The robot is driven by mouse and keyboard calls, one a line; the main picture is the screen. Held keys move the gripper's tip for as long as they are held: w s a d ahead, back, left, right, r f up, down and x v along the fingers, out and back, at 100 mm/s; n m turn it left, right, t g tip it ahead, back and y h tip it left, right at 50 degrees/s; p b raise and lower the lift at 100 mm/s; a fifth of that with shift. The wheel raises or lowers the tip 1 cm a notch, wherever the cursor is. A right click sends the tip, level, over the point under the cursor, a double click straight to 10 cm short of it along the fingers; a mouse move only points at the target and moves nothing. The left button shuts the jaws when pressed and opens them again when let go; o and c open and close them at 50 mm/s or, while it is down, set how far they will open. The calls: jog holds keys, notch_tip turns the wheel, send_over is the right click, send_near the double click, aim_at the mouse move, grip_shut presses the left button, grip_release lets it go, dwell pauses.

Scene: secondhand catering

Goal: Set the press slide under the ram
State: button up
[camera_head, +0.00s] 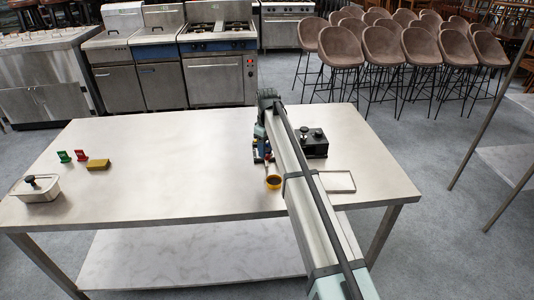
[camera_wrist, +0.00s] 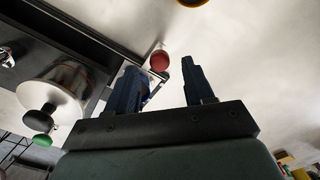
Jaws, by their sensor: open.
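My gripper (camera_wrist: 160,72) is open, its two dark blue fingers apart. In the wrist view a red ball knob (camera_wrist: 159,60) on a thin rod shows in the gap between the fingertips, close to the left finger; I cannot tell whether they touch. To the left is a dark frame (camera_wrist: 85,28) with a shiny metal cylinder (camera_wrist: 58,88), which may be the press and its ram. In the head view a black device with a knob (camera_head: 315,146) stands right of my arm. My gripper (camera_head: 262,156) is low over the table there, partly hidden by my arm. The slide is not clearly identifiable.
A yellow-rimmed dark cup (camera_head: 273,182) stands just in front of my gripper. A thin rectangular tray (camera_head: 336,182) lies to the right. A lidded container (camera_head: 36,188), a yellow block (camera_head: 98,164), and green (camera_head: 64,156) and red (camera_head: 80,155) pieces are at the left. The table's middle-left is clear.

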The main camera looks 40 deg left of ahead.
jog(key=shift+f, duration=1.3)
jog(key=shift+c, duration=0.4)
grip_shut()
